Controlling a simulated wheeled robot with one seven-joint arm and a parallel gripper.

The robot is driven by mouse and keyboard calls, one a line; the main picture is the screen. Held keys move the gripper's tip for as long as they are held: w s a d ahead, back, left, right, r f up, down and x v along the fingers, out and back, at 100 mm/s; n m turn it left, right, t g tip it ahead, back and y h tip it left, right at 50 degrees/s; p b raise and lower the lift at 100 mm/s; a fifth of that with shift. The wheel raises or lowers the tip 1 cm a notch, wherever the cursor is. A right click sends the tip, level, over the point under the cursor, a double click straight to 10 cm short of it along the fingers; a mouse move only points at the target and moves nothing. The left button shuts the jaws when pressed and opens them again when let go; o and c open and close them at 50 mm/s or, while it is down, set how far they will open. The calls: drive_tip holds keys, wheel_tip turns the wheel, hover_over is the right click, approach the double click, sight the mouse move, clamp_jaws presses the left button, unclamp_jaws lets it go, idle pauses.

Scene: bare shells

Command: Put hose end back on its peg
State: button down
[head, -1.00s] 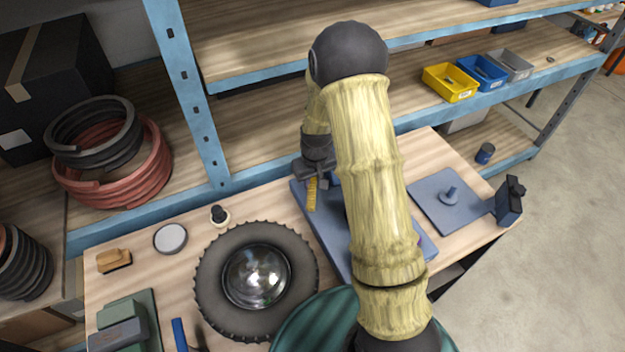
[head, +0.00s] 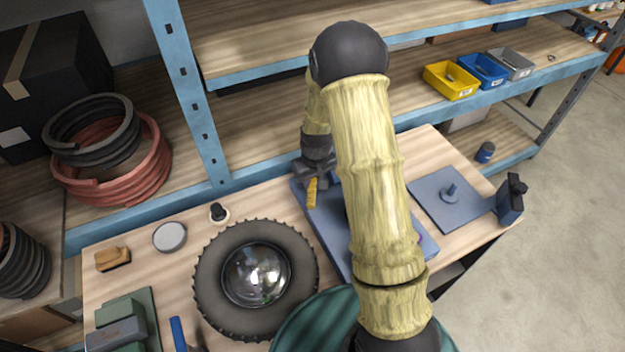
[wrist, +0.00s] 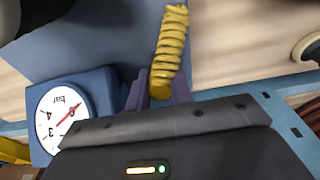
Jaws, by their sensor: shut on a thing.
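The yellow coiled hose end (head: 311,193) hangs from my gripper (head: 315,172) over the far left part of a blue base plate (head: 325,222). In the wrist view the ribbed yellow hose (wrist: 171,45) sits between the purple-grey fingers of my gripper (wrist: 160,92), which are shut on it. A blue block with a round white gauge (wrist: 60,115) stands beside it there. My arm hides the middle of the blue base plate.
A black tyre with a shiny dome (head: 220,305) lies left of the base plate. A round tin (head: 170,237), a brush (head: 112,259) and a black-knobbed piece (head: 219,212) lie further left. A dark clamp-like thing (head: 511,200) is at the right bench edge. Shelving (head: 200,120) stands close behind.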

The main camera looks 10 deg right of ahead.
drive_tip(key=shift+f+b, duration=0.4)
drive_tip(key=shift+f, duration=0.05)
idle(0.4)
drive_tip(key=c, duration=1.2)
unclamp_jaws()
drive_tip(key=shift+o, duration=0.6)
drive_tip(key=o, duration=0.5)
drive_tip(key=shift+r+p, duration=1.1)
drive_tip(key=shift+r, duration=0.55)
drive_tip(key=shift+r+p, duration=2.3)
drive_tip(key=shift+r, duration=1.1)
